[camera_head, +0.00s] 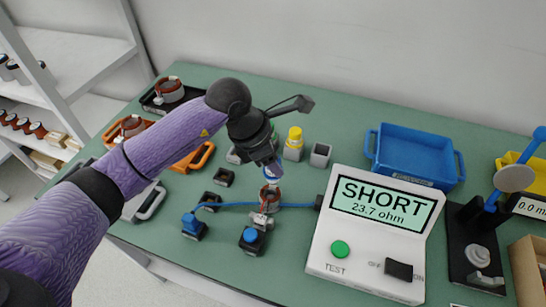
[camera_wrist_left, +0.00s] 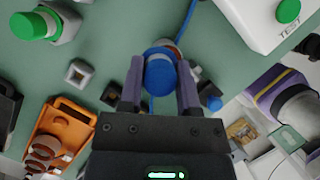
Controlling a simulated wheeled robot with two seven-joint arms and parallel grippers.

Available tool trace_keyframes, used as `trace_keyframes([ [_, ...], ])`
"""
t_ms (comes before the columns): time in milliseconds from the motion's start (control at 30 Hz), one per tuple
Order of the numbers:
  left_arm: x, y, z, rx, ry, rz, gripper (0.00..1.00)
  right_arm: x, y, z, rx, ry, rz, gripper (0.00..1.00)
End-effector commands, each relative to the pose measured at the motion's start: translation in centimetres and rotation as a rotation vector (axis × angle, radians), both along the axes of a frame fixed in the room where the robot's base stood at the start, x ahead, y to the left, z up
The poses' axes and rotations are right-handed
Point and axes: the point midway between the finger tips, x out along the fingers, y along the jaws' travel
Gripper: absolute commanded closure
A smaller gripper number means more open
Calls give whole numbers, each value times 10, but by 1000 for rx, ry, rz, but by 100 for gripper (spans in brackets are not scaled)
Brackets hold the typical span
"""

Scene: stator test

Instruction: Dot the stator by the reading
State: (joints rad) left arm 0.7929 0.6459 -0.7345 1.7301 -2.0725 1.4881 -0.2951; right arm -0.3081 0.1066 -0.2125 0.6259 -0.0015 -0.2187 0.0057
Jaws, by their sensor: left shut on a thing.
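The stator (camera_head: 269,198), a small copper-wound ring, sits on the green bench left of the tester, partly hidden under my left gripper. My left gripper (camera_head: 268,166) is shut on a blue-capped dauber (camera_wrist_left: 160,74). The dauber (camera_head: 273,172) is right above the stator; I cannot tell whether its tip touches. The white tester (camera_head: 318,250) shows SHORT and 23.7 ohm on its green display (camera_head: 384,205). A yellow-capped dauber (camera_head: 294,138) stands behind, and a green-capped one (camera_wrist_left: 36,26) shows in the left wrist view. My right gripper is not in view.
Two blue-topped clamps (camera_head: 193,226) (camera_head: 250,238) and a blue cable lie around the stator. An empty holder (camera_head: 320,155) stands behind it. An orange tray (camera_head: 195,157) is left, a blue tray (camera_head: 416,135) back right. A black-based gauge stand (camera_head: 462,250) is right of the tester.

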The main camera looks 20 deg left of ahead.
Motion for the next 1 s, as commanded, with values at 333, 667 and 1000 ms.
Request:
trace_keyframes([
  [333, 0, 0, -5, 0, 0, 0, 100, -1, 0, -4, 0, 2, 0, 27],
  [667, 0, 0, -9, 0, 0, 0, 100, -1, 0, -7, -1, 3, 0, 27],
  [1000, 0, 0, -2, 1, 1, 0, 100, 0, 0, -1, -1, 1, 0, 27],
])
